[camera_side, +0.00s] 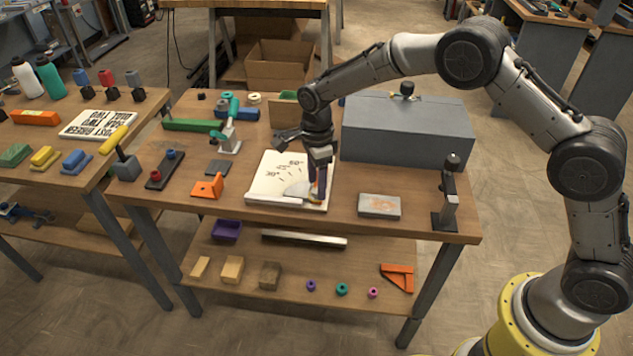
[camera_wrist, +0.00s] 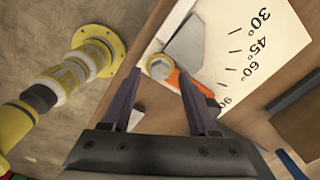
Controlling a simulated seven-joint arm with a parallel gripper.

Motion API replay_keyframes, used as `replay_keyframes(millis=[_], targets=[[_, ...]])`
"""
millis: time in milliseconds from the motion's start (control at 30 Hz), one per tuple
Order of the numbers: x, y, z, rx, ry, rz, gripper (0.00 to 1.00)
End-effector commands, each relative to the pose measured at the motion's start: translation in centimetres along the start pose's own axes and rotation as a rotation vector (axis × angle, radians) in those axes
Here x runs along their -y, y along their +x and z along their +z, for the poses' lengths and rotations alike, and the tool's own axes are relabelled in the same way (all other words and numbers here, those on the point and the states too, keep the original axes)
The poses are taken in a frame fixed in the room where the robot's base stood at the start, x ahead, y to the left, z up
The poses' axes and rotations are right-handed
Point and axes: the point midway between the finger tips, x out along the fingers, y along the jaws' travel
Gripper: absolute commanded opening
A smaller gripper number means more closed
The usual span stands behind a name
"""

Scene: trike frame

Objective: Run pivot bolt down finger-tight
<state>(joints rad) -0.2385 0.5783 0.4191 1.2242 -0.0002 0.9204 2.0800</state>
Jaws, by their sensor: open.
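The pivot bolt (camera_wrist: 158,66) shows in the wrist view as a pale hex head on a round collar, at one corner of the white angle board (camera_wrist: 262,55). A grey plate (camera_wrist: 187,45) and an orange bar (camera_wrist: 200,88) meet beside the bolt. My gripper (camera_wrist: 160,80) is open, with one finger on each side of the bolt's line and nothing held. I cannot tell how far above the bolt the fingertips are. In the side view my gripper (camera_side: 319,192) points down over the right part of the angle board (camera_side: 268,178), and hides the bolt.
A large grey box (camera_side: 405,135) stands behind and right of the board on the bench. A grey block (camera_side: 379,206) and a dark upright stand (camera_side: 447,195) are to the right. An orange bracket (camera_side: 208,187) lies left. The bench's front edge is close to the board.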

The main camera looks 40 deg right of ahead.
Motion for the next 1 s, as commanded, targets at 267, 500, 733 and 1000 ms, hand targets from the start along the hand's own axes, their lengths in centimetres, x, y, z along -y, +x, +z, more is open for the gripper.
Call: replay_keyframes(millis=[267, 500, 733, 1000], targets=[[0.1, -5.4, 0.1, 0.003, 0.0, -0.006, 0.6], [0.1, -10.3, 0.0, 0.003, 0.0, -0.006, 0.6], [0.1, -12.8, 0.0, 0.002, 0.0, -0.004, 0.6], [0.0, -13.2, 0.0, 0.001, 0.0, -0.003, 0.6]])
